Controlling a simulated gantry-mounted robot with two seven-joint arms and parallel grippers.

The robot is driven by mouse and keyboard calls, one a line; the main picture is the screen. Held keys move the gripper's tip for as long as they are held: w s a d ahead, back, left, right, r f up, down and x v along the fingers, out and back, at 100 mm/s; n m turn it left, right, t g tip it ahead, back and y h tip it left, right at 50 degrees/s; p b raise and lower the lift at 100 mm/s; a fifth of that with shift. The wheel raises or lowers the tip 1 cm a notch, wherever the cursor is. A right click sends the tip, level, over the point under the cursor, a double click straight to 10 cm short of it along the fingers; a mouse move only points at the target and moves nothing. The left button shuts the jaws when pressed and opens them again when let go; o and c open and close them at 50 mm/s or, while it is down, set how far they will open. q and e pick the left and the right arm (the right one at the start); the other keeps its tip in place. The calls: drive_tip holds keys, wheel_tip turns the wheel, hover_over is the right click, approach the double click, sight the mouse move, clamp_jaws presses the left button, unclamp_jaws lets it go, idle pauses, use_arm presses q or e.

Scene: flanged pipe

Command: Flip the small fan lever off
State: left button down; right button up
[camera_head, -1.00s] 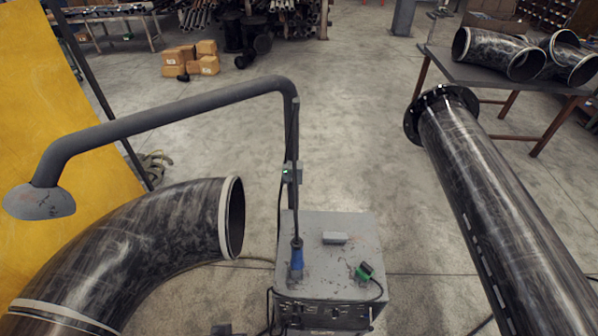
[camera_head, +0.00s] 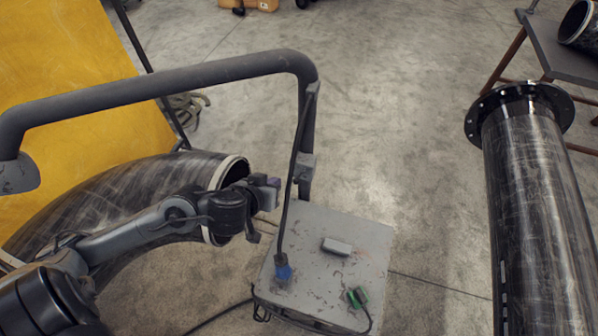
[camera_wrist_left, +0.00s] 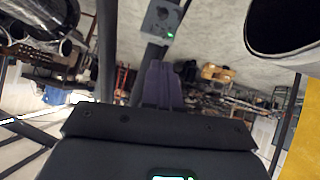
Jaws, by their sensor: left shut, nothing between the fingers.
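A small grey switch box (camera_head: 305,167) is fixed to the upright post of the grey fume-arm pipe (camera_head: 200,76) in the head view. The box also shows at the top of the left wrist view (camera_wrist_left: 160,20), with a lit green spot and a dark round detail on its face. I cannot clearly make out the lever's position. My left gripper (camera_head: 272,187) is shut and empty, just left of the post and slightly below the box, apart from it. Its closed fingers (camera_wrist_left: 163,85) point toward the box in the wrist view. My right gripper is not in view.
A grey machine cabinet (camera_head: 365,240) with a blue plug (camera_head: 283,270) and a green connector (camera_head: 357,297) stands below. A black cable (camera_head: 294,180) hangs beside the post. A curved pipe (camera_head: 125,190) lies behind my left arm. A flanged pipe (camera_head: 535,200) stands at right.

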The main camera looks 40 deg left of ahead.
use_arm(q)
drive_tip(key=shift+r, duration=0.25)
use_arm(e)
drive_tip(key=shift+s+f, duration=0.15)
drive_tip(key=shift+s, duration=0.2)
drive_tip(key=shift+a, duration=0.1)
use_arm(q)
drive_tip(key=shift+w+f, duration=0.1)
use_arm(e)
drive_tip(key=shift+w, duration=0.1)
use_arm(q)
drive_tip(key=b, duration=0.4)
approach(298, 178)
drive_tip(key=w+a, duration=0.2)
drive_tip(key=w, duration=0.2)
drive_tip(key=shift+w+d+f+b, duration=0.1)
drive_tip(key=shift+d+f+b, duration=0.05)
drive_tip(key=shift+f+b, duration=0.5)
drive_tip(key=shift+d+f+b, duration=0.1)
drive_tip(key=shift+f+b, duration=0.35)
drive_tip(key=shift+f, duration=0.4)
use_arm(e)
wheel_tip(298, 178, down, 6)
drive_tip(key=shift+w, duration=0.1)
